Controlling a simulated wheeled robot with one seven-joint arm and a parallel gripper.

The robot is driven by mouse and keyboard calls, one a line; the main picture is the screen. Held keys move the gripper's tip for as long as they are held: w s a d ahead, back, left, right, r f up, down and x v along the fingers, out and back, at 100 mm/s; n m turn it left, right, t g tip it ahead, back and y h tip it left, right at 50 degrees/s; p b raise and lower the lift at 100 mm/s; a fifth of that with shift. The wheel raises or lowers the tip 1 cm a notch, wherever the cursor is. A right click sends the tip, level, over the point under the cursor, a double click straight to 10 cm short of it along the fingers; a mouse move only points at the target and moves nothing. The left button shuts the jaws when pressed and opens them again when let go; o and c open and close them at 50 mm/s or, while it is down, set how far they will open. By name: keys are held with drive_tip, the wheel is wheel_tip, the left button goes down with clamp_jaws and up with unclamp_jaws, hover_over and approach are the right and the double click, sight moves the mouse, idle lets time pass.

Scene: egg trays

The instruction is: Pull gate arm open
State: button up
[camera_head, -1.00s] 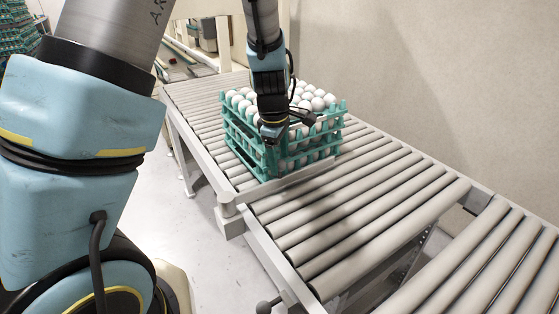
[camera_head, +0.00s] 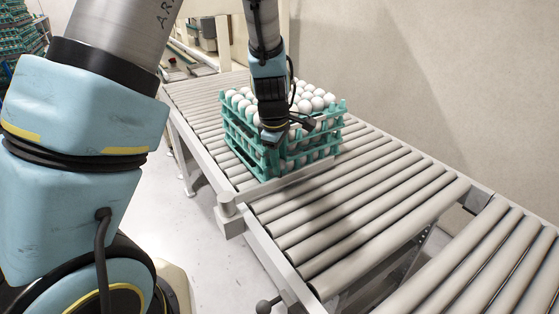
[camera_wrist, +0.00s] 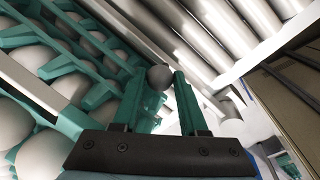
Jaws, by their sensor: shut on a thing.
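The gate arm (camera_head: 300,183) is a pale flat bar lying across the rollers from a rounded post (camera_head: 228,203), in front of the stack of teal egg trays (camera_head: 240,148). In the wrist view the gate arm (camera_wrist: 122,27) runs diagonally between the trays and the rollers. My gripper (camera_head: 271,138) is at the near side of the stack, above the gate arm in the picture. In the wrist view my gripper (camera_wrist: 160,82) has a round grey thing (camera_wrist: 160,77) between its fingertips. I cannot tell whether this is a knob or a shaded egg.
White eggs (camera_head: 318,103) fill the trays. The roller conveyor (camera_head: 370,205) is clear in front of the gate arm. A dark knob (camera_head: 264,307) sticks out at the conveyor's near side. A plain wall (camera_head: 430,80) runs along the far side.

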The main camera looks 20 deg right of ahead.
clamp_jaws()
idle(0.6)
